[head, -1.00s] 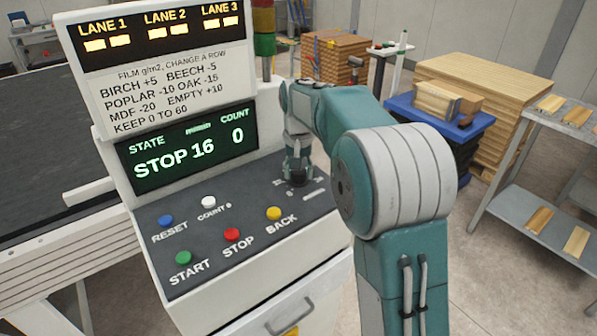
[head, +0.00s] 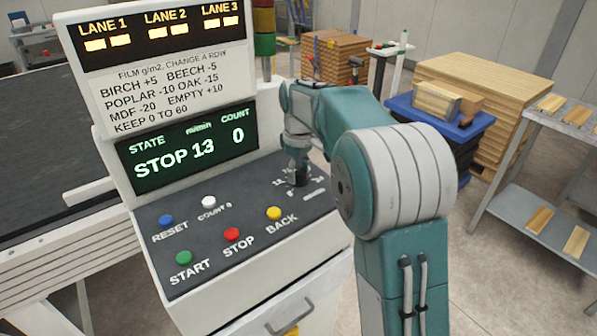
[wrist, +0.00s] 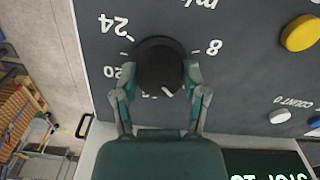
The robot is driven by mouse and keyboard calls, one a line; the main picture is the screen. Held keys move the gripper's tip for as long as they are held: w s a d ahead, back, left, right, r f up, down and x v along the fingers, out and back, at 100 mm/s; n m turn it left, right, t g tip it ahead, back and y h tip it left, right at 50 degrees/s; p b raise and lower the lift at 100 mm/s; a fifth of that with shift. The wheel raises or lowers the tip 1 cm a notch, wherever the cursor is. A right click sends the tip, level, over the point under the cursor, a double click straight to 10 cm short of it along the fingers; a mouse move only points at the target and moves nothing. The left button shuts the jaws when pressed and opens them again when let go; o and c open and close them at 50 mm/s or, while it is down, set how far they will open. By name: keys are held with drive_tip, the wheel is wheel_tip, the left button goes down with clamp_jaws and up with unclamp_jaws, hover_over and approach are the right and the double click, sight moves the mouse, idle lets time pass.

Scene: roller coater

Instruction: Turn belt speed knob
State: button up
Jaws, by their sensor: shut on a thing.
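The black belt speed knob (wrist: 158,66) sits on the dark panel with a dial of numbers around it; 24, 20 and 8 are readable in the wrist view. A white pointer mark shows on the knob's lower right there. My gripper (wrist: 160,82) is shut on the knob, one finger on each side. In the head view my gripper (head: 297,172) comes down on the panel's right part and mostly hides the knob. The green display (head: 187,147) reads STOP 13, count 0.
On the panel (head: 240,258) are the blue RESET (head: 166,221), white COUNT 0 (head: 208,202), green START (head: 183,257), red STOP (head: 232,235) and yellow BACK (head: 274,213) buttons. The conveyor belt (head: 50,140) lies left. A signal tower (head: 264,30) stands behind.

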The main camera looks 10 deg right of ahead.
sight(298, 170)
drive_tip(key=shift+f+n, duration=0.2)
drive_tip(key=shift+n, duration=1.1)
drive_tip(key=o, duration=1.2)
drive_tip(key=shift+c, duration=0.2)
drive_tip(key=shift+r, duration=0.15)
wheel_tip(298, 170, up, 12)
drive_tip(key=shift+w+a, duration=0.1)
